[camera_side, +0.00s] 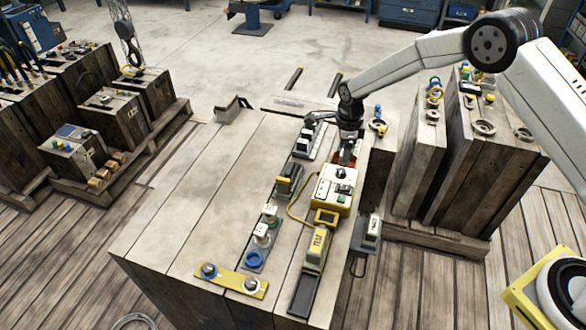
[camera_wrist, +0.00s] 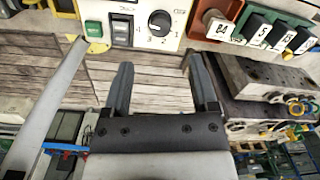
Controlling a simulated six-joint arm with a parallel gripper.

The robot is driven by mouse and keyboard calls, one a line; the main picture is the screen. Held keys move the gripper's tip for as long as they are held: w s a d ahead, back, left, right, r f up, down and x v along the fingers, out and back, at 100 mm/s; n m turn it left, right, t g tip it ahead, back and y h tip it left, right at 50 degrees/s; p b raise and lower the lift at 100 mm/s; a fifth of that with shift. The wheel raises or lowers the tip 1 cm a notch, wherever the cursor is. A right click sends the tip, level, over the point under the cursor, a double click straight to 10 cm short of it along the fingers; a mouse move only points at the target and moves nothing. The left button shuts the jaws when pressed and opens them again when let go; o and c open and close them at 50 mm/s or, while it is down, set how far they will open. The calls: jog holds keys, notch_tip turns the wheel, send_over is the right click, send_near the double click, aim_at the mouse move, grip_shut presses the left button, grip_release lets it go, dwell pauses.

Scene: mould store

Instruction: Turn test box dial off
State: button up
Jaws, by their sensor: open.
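The test box (camera_side: 335,198) is a yellow-framed box with a cream face, standing on the wooden block top. Its dial (camera_wrist: 160,23) is a round black knob in the wrist view, with OFF marked at its upper right and numbers along its lower left. I cannot tell surely which mark it points to. A green button (camera_wrist: 94,28) and a rocker switch (camera_wrist: 121,31) sit left of it. My gripper (camera_wrist: 160,62) is open and empty, its fingertips below the dial in the picture and apart from it. In the side view my gripper (camera_side: 347,150) is just behind the box; its fingertips are partly hidden.
Numbered plugs (camera_wrist: 281,36) stand beside the box in the wrist view. In the side view, a yellow TEST-labelled unit (camera_side: 317,243) lies in front, with a yellow cable (camera_side: 292,211) left of the box. Tall wooden moulds (camera_side: 470,155) stand to the right. The block's left top is clear.

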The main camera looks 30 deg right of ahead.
aim_at(341, 170)
jog(key=shift+w+f, duration=0.1)
jog(key=shift+f, duration=3.8)
grip_shut()
